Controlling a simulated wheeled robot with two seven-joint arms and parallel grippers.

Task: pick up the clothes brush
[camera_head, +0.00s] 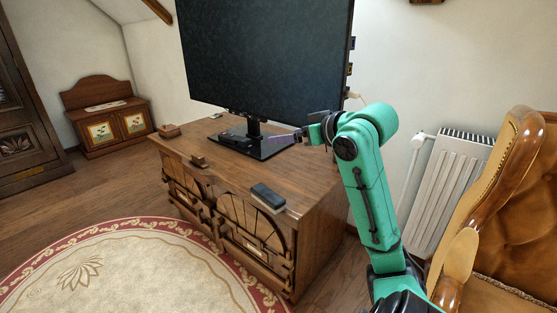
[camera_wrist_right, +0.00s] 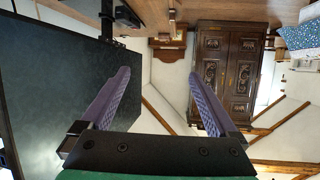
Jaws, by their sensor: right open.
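I cannot tell for sure which item is the clothes brush. Small brown wooden pieces lie on the dresser top, one near its front edge (camera_head: 198,160) and one at its left corner (camera_head: 168,130). A dark, rounded block with a paler underside (camera_head: 268,196) lies near the front right corner. My right gripper (camera_head: 276,139) is above the dresser, close to the monitor stand, and apart from these items. In the wrist view, its two purple fingers (camera_wrist_right: 158,78) are spread, with nothing between them. My left gripper is not in view.
A large monitor (camera_head: 265,55) stands on the wooden dresser (camera_head: 225,170), its black base close to my right gripper. A white radiator (camera_head: 448,190) and a leather armchair (camera_head: 515,230) are at the right. A round rug (camera_head: 130,270) lies in front. The dresser's front strip is mostly free.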

